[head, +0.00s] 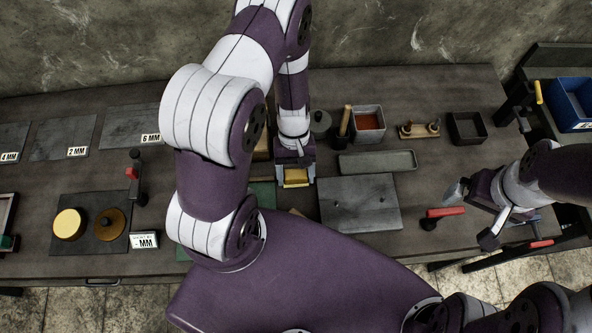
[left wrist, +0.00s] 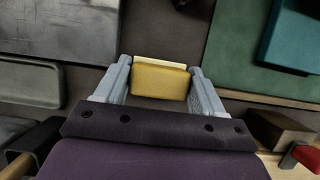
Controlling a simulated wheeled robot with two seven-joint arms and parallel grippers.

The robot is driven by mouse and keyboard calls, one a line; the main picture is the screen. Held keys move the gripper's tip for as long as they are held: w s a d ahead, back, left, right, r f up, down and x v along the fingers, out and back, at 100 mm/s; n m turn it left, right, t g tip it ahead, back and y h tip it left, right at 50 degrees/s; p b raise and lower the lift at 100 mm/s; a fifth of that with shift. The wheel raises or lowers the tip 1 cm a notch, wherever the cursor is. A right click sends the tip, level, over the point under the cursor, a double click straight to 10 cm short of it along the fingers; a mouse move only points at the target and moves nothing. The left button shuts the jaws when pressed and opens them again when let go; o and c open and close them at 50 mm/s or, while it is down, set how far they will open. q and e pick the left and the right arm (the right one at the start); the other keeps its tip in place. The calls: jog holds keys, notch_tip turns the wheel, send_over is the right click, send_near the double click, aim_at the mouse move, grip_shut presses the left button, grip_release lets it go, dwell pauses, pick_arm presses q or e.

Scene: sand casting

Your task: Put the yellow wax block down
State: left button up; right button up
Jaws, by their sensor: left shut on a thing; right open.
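The yellow wax block (left wrist: 158,82) is between the two grey fingers of my left gripper (left wrist: 160,85) in the left wrist view. The fingers press on its left and right sides. In the head view the yellow wax block (head: 296,175) shows at the tip of my left gripper (head: 296,181), over the middle of the bench. Whether its underside touches the bench cannot be told. My right gripper (head: 468,213) is open and empty at the right side of the bench, near a red-handled tool (head: 445,212).
A grey plate (head: 360,204) lies right of the block. A green mat (head: 263,194) lies left of it, partly hidden by my arm. A long grey-green tray (head: 377,161), a box with red-brown contents (head: 367,124) and an empty dark box (head: 467,128) stand further back.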

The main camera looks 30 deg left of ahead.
pick_arm(q)
jog(key=shift+w+f, duration=0.15)
jog(key=shift+f, duration=0.05)
jog(key=shift+f, duration=0.15)
jog(key=o, duration=0.6)
jog(key=shift+o, duration=0.2)
jog(key=shift+r, duration=0.2)
jog(key=shift+w+r, duration=0.1)
jog(key=shift+r, duration=0.15)
jog(key=b+v, duration=0.2)
jog(key=v, duration=1)
notch_tip(320, 180, up, 8)
jog(key=m+t+y, duration=0.2)
jog(key=m+t, duration=0.3)
jog(key=m, duration=0.2)
send_over(296, 171)
